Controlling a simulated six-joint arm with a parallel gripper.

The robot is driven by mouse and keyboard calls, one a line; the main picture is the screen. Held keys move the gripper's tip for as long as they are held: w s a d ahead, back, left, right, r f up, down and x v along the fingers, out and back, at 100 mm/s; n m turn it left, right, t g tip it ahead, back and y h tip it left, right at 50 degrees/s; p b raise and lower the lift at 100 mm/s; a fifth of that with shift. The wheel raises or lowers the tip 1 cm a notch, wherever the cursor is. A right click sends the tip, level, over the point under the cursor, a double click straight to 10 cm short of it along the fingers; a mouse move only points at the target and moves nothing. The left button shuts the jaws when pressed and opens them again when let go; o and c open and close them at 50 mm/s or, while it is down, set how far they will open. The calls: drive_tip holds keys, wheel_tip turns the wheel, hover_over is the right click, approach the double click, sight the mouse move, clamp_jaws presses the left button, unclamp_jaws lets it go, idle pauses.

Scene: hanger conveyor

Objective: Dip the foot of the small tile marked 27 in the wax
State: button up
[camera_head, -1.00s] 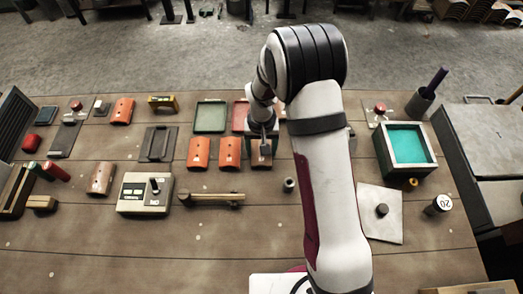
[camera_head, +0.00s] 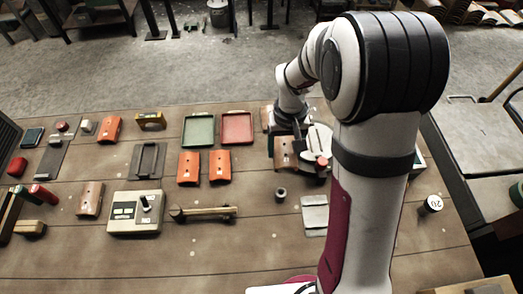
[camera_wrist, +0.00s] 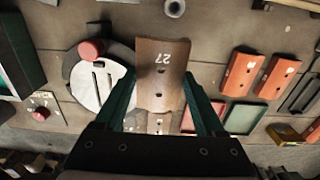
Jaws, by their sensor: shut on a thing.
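The small tile marked 27 (camera_wrist: 163,62) is brown, curved and has small holes. My gripper (camera_wrist: 165,92) is shut on it, with a green finger at each side in the wrist view. In the head view the tile (camera_head: 285,153) hangs below my gripper (camera_head: 290,134), right of two orange tiles, and looks raised above the table. The wax box is mostly hidden behind my arm in the head view; only a pale corner (camera_head: 418,162) shows. In the wrist view a dark green box wall (camera_wrist: 22,58) shows at the left edge; its filling is barely visible.
A round grey slotted plate (camera_wrist: 100,78) with a red knob (camera_wrist: 91,50) lies close beside the tile. Another brownish piece (camera_wrist: 160,123) lies behind it. Orange tiles (camera_head: 190,167), a green tray (camera_head: 198,131) and a red tray (camera_head: 237,128) lie left. A small dark ring (camera_head: 280,194) stands in front.

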drive_tip(key=shift+s+d+r, duration=0.15)
drive_tip(key=shift+d+r, duration=0.25)
drive_tip(key=shift+d, duration=0.25)
drive_tip(key=shift+s+d+r, duration=0.15)
drive_tip(key=shift+d+r, duration=0.2)
drive_tip(key=shift+d, duration=0.25)
drive_tip(key=w+d+r, duration=0.2)
drive_tip(key=d, duration=2.8)
drive_tip(key=shift+w+a+f, duration=0.1)
drive_tip(key=shift+f, duration=1.55)
drive_tip(key=shift+a+f, duration=0.1)
drive_tip(key=shift+f, duration=1.5)
drive_tip(key=shift+f, duration=0.75)
drive_tip(key=shift+r, duration=0.15)
drive_tip(key=shift+r, duration=1.4)
drive_tip(key=shift+r, duration=2.5)
